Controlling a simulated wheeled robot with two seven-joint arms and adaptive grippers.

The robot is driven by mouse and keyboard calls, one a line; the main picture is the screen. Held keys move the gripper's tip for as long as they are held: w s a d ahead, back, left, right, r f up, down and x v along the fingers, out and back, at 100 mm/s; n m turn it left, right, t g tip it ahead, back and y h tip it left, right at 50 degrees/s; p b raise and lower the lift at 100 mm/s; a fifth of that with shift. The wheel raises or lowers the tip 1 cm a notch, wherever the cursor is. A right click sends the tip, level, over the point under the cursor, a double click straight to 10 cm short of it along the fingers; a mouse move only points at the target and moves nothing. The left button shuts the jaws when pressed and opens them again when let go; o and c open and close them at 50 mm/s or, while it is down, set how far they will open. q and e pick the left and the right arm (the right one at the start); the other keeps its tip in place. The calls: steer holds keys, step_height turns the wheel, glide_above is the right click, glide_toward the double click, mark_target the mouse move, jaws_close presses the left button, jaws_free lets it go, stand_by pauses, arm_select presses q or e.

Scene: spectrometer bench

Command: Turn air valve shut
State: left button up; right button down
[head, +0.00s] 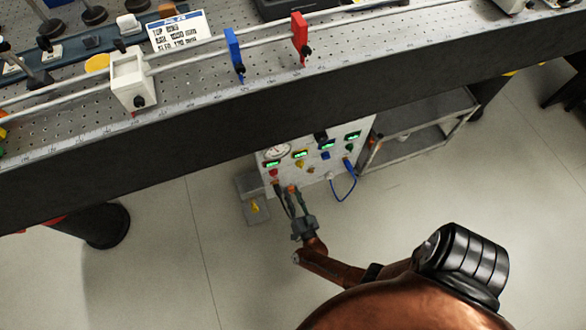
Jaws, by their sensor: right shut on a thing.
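The valve panel (330,148) is a pale box front below the bench, with a round gauge (276,152), green-lit displays and coloured knobs. My right gripper (288,190) reaches up to the panel's lower left, with its dark fingers at the panel face. It is shut on a small orange valve handle (291,188), which shows between the fingers and is partly hidden by them. The labels are too small to read, so I cannot tell how far the valve is turned. My left gripper is not in view.
The perforated optical bench (330,60) overhangs the panel, carrying rails and red (299,38) and blue (234,52) mounts. A blue cable (345,190) loops from the panel's lower right. A grey cart (420,130) stands to the right. The floor in front is clear.

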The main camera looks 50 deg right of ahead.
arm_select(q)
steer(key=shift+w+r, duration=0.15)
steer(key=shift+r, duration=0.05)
arm_select(e)
steer(key=shift+f+n, duration=0.1)
steer(key=shift+n, duration=0.6)
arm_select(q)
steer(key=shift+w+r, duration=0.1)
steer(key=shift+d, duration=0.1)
arm_select(e)
steer(key=c, duration=1.7)
jaws_free()
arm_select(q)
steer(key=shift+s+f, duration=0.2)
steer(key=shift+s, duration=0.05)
arm_select(e)
steer(key=shift+o, duration=0.5)
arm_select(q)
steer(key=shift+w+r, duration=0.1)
